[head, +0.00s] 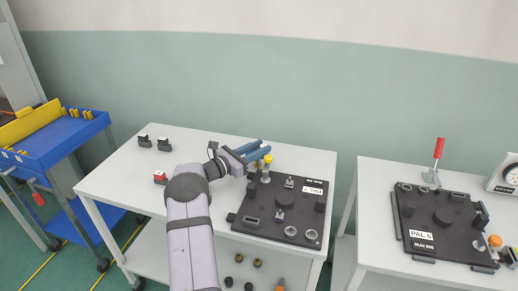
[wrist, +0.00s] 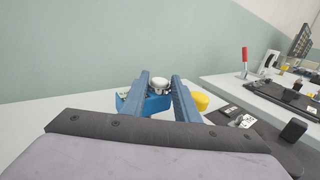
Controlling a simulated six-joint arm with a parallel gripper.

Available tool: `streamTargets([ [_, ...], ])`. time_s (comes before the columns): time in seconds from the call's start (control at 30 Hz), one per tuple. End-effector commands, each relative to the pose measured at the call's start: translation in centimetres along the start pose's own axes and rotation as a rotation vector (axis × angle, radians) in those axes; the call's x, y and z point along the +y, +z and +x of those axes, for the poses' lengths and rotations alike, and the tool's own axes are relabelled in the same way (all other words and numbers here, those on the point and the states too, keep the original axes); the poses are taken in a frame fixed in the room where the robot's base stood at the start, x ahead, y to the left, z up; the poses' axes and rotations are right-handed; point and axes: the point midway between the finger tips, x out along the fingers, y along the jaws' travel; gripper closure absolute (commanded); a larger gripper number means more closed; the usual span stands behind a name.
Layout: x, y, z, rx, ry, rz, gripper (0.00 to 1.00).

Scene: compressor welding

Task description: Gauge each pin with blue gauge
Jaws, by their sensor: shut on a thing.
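My gripper (wrist: 160,95) is shut on a blue block, the blue gauge (wrist: 130,104), which shows between and left of the fingertips in the wrist view. A pale round piece (wrist: 158,84) shows at its top. In the head view my gripper (head: 262,150) is over the back left corner of a black fixture plate (head: 262,232), and the gauge cannot be told apart from the blue fingers. A yellow-topped piece (head: 268,159) is close beside the fingers; a yellow piece also shows right of them in the wrist view (wrist: 200,101). I cannot tell whether the gauge touches a pin.
The plate carries rings, a round boss and small blocks. Right, another table holds a second black plate (head: 415,243) and a red-handled clamp (head: 438,150). A blue cart (head: 60,150) stands left.

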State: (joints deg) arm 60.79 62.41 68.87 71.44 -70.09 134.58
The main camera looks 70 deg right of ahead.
Motion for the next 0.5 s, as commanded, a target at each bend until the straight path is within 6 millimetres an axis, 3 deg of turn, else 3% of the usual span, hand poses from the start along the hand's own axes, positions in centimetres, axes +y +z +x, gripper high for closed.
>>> streamTargets([
  [0.5,0.03,0.87,0.01,-0.002,0.000,0.002,1.00],
])
